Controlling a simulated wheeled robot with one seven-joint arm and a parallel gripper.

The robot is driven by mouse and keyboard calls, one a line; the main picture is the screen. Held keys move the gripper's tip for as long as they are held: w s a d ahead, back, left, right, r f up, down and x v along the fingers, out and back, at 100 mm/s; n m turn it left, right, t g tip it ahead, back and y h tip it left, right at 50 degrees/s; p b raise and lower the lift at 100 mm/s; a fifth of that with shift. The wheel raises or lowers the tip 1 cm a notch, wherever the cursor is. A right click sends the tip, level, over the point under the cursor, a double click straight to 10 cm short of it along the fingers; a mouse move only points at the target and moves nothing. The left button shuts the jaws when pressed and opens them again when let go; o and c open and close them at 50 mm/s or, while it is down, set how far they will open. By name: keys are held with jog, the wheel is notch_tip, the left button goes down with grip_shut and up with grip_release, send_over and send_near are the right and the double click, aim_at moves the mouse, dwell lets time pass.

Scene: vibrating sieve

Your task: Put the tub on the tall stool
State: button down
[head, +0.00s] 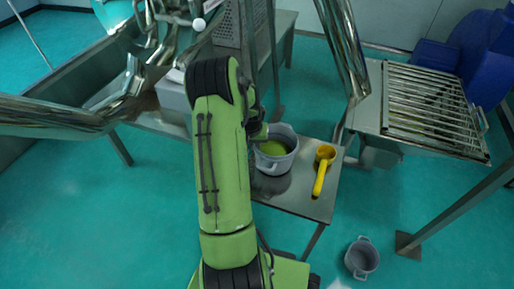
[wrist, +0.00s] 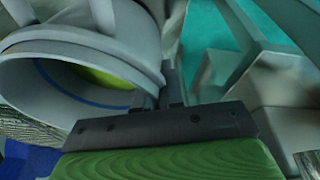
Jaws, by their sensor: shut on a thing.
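A grey tub (head: 275,163) with yellow-green contents is at a small steel-topped stand (head: 312,207), which may be the tall stool. My gripper (head: 262,134) is at the tub's left upper edge, partly hidden by my green arm. In the wrist view, the tub (wrist: 110,35) fills the upper left, its open mouth showing the green contents and a blue line inside. My gripper (wrist: 172,88) is shut on the tub's rim or handle there; I cannot tell which. I cannot tell whether the tub's base touches the stand.
A yellow scoop (head: 322,169) lies on the stand, right of the tub. Another grey tub (head: 362,258) stands on the green floor. A steel frame with a slatted grate (head: 430,108) and blue drums (head: 480,55) are at the right. Shiny pipes (head: 345,50) hang close above.

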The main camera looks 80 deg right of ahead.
jog(key=shift+f, duration=0.25)
jog(key=c, duration=1.3)
grip_release()
jog(key=shift+o, duration=0.2)
jog(key=p+v, duration=0.4)
jog(key=v, duration=0.8)
jog(key=shift+r, duration=0.15)
